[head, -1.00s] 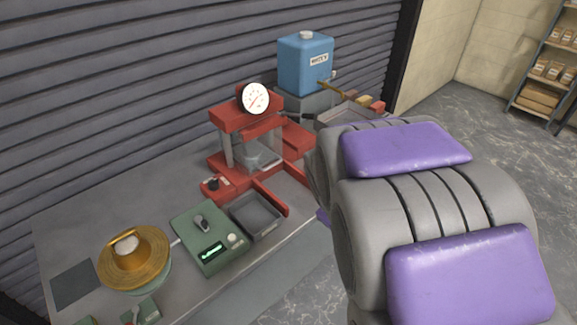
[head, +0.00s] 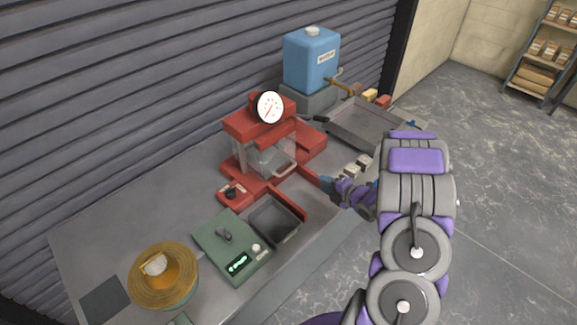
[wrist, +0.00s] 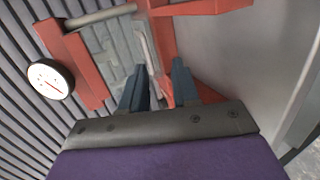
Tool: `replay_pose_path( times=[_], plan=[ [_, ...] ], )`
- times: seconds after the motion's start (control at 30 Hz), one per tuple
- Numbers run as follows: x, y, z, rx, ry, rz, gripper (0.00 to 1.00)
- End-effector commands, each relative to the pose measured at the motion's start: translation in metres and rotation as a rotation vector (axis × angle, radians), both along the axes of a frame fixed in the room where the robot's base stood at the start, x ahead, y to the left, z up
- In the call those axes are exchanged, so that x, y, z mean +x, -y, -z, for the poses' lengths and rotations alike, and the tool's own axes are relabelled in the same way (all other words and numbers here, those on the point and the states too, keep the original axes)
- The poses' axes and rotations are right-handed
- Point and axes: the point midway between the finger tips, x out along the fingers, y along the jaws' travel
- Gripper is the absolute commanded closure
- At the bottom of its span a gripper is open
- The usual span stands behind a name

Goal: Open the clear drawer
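The clear drawer (head: 262,160) sits in the lower part of the red press (head: 248,126), with a pale bar handle (head: 285,171) at its front. I cannot tell whether it is pulled out at all. My gripper (head: 326,183) is just in front of the press, to the right of the handle and apart from it. In the wrist view my gripper (wrist: 160,76) is open, with two dark blue fingers spread apart and nothing between them. The handle (wrist: 148,50) lies beyond the fingertips, nearer the left finger. The clear drawer (wrist: 112,48) shows behind it.
Red rails of the press (head: 287,192) stick out in front. A blue tank (head: 311,60) and a grey tray (head: 365,124) stand behind.

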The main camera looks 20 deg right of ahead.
Motion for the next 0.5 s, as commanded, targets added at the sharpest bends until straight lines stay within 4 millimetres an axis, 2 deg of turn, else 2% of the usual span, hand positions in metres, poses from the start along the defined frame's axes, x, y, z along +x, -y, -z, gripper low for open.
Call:
replay_pose_path(
  times=[0.27, 0.37, 0.5],
  plan=[
    [-0.014, -0.014, -0.002, 0.056, 0.175, -0.094, 0.7],
    [-0.01, -0.018, -0.003, 0.057, 0.19, -0.102, 0.7],
    [0.005, -0.024, 0.001, 0.056, 0.189, -0.103, 0.7]
  ],
)
